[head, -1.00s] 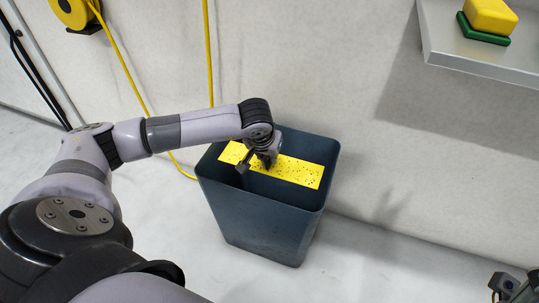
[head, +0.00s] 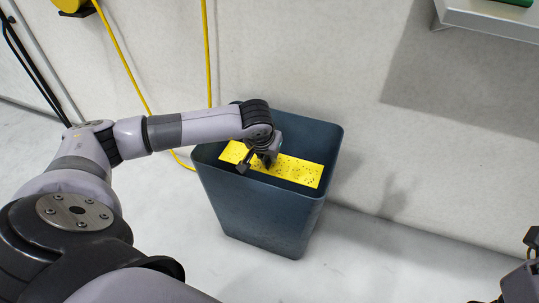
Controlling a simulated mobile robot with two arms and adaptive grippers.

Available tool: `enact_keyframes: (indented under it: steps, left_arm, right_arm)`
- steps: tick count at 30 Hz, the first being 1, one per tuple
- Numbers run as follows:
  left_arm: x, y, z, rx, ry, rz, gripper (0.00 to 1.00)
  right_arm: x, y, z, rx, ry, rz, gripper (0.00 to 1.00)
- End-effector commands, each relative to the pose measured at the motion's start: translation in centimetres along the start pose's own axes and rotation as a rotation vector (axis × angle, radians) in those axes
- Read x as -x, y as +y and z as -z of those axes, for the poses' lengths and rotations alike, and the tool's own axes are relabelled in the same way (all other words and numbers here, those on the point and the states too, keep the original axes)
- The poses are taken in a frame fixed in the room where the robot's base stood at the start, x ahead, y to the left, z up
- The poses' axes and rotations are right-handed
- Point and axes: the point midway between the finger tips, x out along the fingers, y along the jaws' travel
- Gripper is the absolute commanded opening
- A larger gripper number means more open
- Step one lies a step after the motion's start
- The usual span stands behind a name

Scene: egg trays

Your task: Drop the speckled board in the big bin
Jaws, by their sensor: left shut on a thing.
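The speckled board (head: 299,172) is a flat yellow strip with dark specks. It lies across the mouth area of the big bin (head: 262,213), a dark blue-grey open bin on the floor. My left gripper (head: 257,164) is over the bin and shut on the board near its left part. The gripper hides some of the board. I cannot tell how far the board is below the rim. My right gripper (head: 526,278) shows only in part at the lower right edge, and its fingers cannot be made out.
A pale wall stands right behind the bin, with a yellow hose (head: 209,55) hanging on it. A grey shelf (head: 487,19) juts from the wall at the top right. The pale floor right of the bin is clear.

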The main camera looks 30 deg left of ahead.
Motion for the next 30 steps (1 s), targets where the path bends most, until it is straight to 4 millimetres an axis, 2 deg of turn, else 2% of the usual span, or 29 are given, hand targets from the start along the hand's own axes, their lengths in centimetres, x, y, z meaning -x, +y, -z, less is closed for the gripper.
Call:
enact_keyframes:
  steps: [5,6,16,25,30]
  left_arm:
    - [0.0,0.0,0.0,0.000,0.000,0.000,0.00]
    - [0.0,0.0,0.0,0.000,0.000,0.000,0.11]
    - [0.0,0.0,0.0,0.000,0.000,0.000,0.32]
    - [0.1,0.0,0.0,0.000,0.000,0.000,0.32]
    - [1.9,0.0,0.2,0.000,0.004,0.000,0.32]
  right_arm:
    - [0.0,0.0,0.0,0.000,0.000,0.000,0.40]
    - [0.0,0.0,0.0,0.000,0.000,0.000,0.40]
    - [0.0,0.0,0.0,0.000,0.000,0.000,0.40]
    - [0.0,0.0,0.0,0.000,0.000,0.000,0.40]
    - [0.0,0.0,0.0,0.000,0.000,0.000,0.40]
